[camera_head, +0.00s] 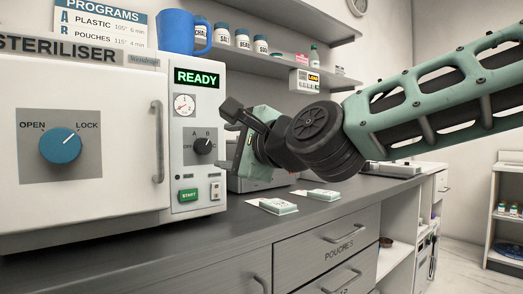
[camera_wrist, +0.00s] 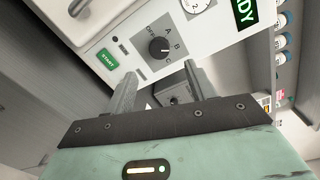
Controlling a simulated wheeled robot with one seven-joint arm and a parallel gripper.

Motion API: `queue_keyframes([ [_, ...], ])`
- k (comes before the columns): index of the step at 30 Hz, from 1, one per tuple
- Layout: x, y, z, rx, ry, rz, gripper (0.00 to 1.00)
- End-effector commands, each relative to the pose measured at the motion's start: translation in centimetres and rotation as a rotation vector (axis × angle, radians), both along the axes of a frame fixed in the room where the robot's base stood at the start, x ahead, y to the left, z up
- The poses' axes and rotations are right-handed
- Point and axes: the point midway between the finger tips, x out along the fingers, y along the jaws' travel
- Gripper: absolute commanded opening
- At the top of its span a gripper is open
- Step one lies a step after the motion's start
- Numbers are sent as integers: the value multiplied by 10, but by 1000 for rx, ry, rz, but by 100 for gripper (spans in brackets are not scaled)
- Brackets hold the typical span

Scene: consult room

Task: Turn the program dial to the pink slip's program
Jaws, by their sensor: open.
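The program dial (camera_head: 203,146) is a black knob on the steriliser's right-hand panel, with A and B readable around it. In the wrist view the dial (camera_wrist: 159,47) shows with OFF, A, B and C around it; its exact pointer setting is too small to tell surely. My gripper (camera_wrist: 159,72) is open and empty, its fingers apart and pointing at the panel just below the dial in that view. In the head view my gripper (camera_head: 231,122) is right of the dial, not touching it. A small pink piece (camera_head: 302,59), possibly the slip, is on the shelf; its writing is unreadable.
The steriliser has a READY display (camera_head: 197,77), a green START button (camera_head: 188,195), a blue door knob (camera_head: 60,146) and a vertical handle (camera_head: 157,142). A blue mug (camera_head: 176,32) stands on top. White packs (camera_head: 278,206) lie on the counter (camera_head: 225,235). Shelves hold several jars.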

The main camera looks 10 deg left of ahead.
Motion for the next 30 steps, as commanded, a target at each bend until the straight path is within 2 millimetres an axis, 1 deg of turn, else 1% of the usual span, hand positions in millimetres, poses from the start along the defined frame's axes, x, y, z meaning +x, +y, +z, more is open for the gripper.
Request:
queue_keyframes([
  [1,-4,-7,-2,-4,-3,-4,55],
  [3,-8,-13,1,-1,-2,-3,55],
  [9,-21,-29,0,-5,-2,-4,55],
  [12,-25,-35,4,0,-1,-4,55],
  [30,-50,-65,7,-2,1,-3,55],
])
